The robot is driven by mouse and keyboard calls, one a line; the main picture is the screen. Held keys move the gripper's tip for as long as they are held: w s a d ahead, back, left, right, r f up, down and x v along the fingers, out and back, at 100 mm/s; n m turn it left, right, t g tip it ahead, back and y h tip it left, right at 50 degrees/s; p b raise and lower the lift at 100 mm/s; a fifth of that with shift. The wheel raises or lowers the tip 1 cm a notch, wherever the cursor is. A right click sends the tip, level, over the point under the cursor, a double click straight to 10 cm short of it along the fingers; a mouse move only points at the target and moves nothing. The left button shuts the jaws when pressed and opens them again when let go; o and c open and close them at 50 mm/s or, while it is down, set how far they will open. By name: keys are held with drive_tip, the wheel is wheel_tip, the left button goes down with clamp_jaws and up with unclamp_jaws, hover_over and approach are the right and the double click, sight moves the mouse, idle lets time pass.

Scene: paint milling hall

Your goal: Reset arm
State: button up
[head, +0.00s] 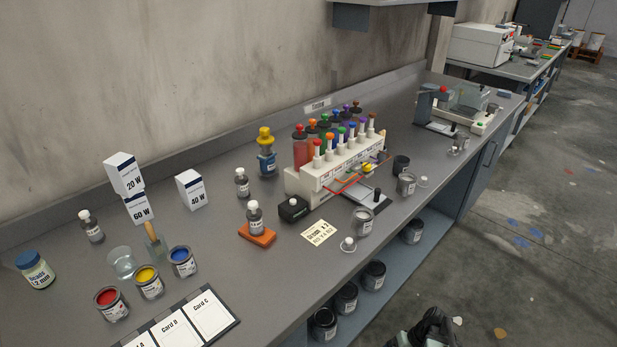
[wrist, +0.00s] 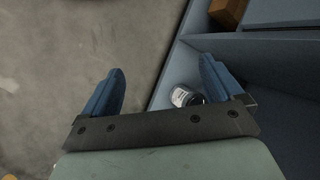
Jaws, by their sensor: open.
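My gripper (wrist: 162,66) shows in the wrist view with its two blue fingers spread wide apart. Nothing is between the fingers; bare concrete floor and the edge of a blue-grey shelf lie beyond them. A dark can with a pale label (wrist: 184,96) is on the shelf, seen just left of the right finger; whether the finger touches it I cannot tell, but it looks farther away. In the head view a dark shape at the bottom edge, in front of the bench, seems to be part of my arm; the fingers cannot be made out there.
The grey bench (head: 225,262) holds a white rack of colour-topped bottles (head: 312,185), open paint cans such as the red one (head: 111,303), boxes, and an orange block (head: 257,234). Several dark cans, one here (head: 346,297), stand on the lower shelf. The floor (head: 520,250) in front is mostly free.

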drive_tip(key=s+a+f+g+h, duration=0.2)
drive_tip(key=s+a+f+h, duration=0.1)
drive_tip(key=s, duration=0.6)
drive_tip(key=s+a+f+n+g+h, duration=0.1)
drive_tip(key=s+a+f+g+h, duration=0.1)
drive_tip(key=s+a+f, duration=0.3)
drive_tip(key=s+a, duration=0.1)
drive_tip(key=s, duration=0.3)
drive_tip(key=shift+s+f+g+h, duration=0.15)
drive_tip(key=shift+f+g+h, duration=0.05)
drive_tip(key=shift+g+h, duration=0.2)
drive_tip(key=shift+a, duration=0.1)
